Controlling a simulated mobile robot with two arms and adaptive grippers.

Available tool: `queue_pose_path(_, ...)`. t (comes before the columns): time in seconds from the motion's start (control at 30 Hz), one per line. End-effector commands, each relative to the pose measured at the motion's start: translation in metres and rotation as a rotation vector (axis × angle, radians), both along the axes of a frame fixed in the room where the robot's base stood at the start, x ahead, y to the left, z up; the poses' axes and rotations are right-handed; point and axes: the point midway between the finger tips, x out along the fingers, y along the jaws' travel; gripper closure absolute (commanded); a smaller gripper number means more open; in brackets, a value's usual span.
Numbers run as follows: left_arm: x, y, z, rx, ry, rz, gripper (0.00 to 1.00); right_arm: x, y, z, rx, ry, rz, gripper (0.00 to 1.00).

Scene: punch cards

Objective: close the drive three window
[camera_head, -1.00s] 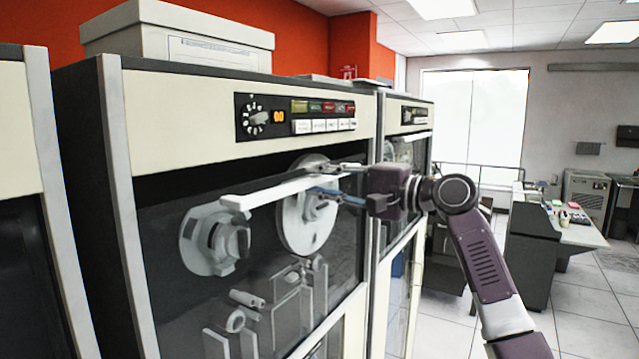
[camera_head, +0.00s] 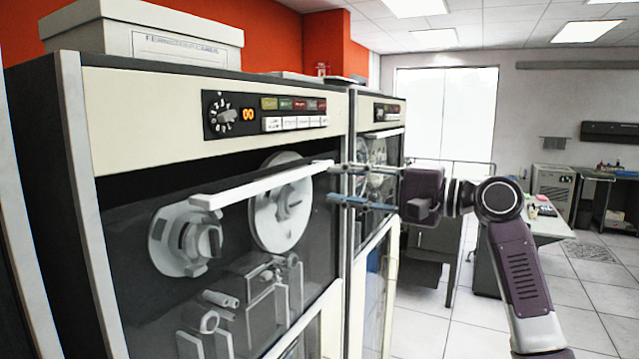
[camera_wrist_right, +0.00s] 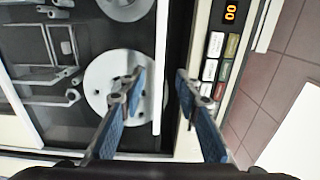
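The drive's glass window (camera_head: 125,240) has a white bar (camera_head: 260,187) along its top edge. A dark gap lies between the bar and the cream control panel (camera_head: 150,110), so the window stands partly open. My right gripper (camera_head: 338,182) is open and empty near the bar's right end, its blue-padded fingers pointing left. In the right wrist view the open fingers (camera_wrist_right: 157,82) lie on either side of the white bar (camera_wrist_right: 160,40), with space to each. I cannot tell contact or depth there. Two reel hubs show behind the glass. My left gripper is not in view. No drive number is readable.
The panel carries a knob, an orange display (camera_head: 248,114) and coloured buttons. A white box (camera_head: 140,35) sits on the cabinet. Another drive (camera_head: 380,130) adjoins on the right. A desk (camera_head: 545,225) stands farther back, with open tiled floor around it.

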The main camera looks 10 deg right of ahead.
Motion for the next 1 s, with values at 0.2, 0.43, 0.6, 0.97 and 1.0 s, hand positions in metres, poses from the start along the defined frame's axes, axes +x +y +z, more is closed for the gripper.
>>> queue_pose_path(0.2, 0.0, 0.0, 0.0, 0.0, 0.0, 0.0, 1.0, -0.007, -0.01, 0.0, 0.0, 0.0, 0.0, 0.7)
queue_pose_path(0.43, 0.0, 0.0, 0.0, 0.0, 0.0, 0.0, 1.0, -0.007, -0.01, 0.0, 0.0, 0.0, 0.0, 0.72)
queue_pose_path(0.6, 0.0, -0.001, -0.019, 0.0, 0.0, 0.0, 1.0, -0.012, 0.008, -0.021, 0.087, 0.04, 0.043, 0.91)
queue_pose_path(0.97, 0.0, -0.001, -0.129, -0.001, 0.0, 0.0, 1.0, -0.054, 0.083, -0.114, 0.923, 0.512, 0.422, 1.0)
queue_pose_path(1.0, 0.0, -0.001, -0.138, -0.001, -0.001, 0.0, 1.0, -0.056, 0.083, -0.122, 1.012, 0.574, 0.461, 1.0)
